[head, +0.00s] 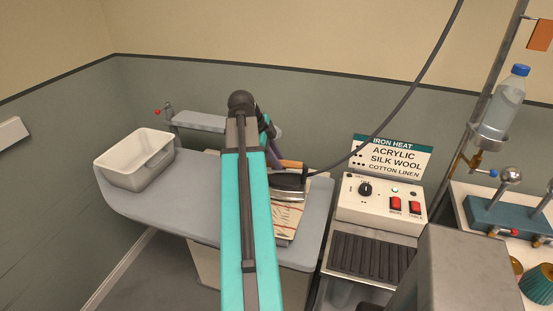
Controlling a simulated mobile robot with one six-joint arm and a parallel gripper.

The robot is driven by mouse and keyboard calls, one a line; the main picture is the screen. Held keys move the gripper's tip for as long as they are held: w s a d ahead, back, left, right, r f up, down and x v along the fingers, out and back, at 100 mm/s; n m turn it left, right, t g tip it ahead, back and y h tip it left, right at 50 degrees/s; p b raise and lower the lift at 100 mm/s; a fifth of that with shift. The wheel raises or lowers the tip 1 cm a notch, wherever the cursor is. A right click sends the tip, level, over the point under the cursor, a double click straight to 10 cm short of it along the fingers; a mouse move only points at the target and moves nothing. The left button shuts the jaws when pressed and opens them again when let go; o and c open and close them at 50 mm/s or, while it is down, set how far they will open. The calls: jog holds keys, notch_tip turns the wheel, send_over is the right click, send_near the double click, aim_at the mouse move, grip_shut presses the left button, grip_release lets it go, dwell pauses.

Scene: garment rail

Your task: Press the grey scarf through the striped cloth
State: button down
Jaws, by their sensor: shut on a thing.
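The striped cloth (285,221) lies on the ironing board (307,222), partly hidden behind my arm. It is pale with thin reddish stripes. The iron (289,186), dark on top with a bright metal lower edge and an orange-brown handle, is over the cloth's far part. I cannot tell whether its sole touches the cloth. My gripper (277,163) is at the left end of the iron's handle, mostly hidden by my arm, and is shut on the iron.
The iron's grey cord (408,98) rises to the upper right. A control box (380,204) with a dial and red switches stands right of the board, below a heat sign (391,157) and behind a ribbed dark rest (372,257). A white basin (134,159) sits at the board's left end.

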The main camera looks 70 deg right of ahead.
jog(key=shift+f+b, duration=0.6)
jog(key=shift+f, duration=0.35)
dwell(0.3)
jog(key=shift+f, duration=0.1)
dwell(2.4)
dwell(0.3)
jog(key=shift+r+p, duration=0.55)
jog(key=shift+r, duration=0.6)
jog(key=shift+a, duration=0.1)
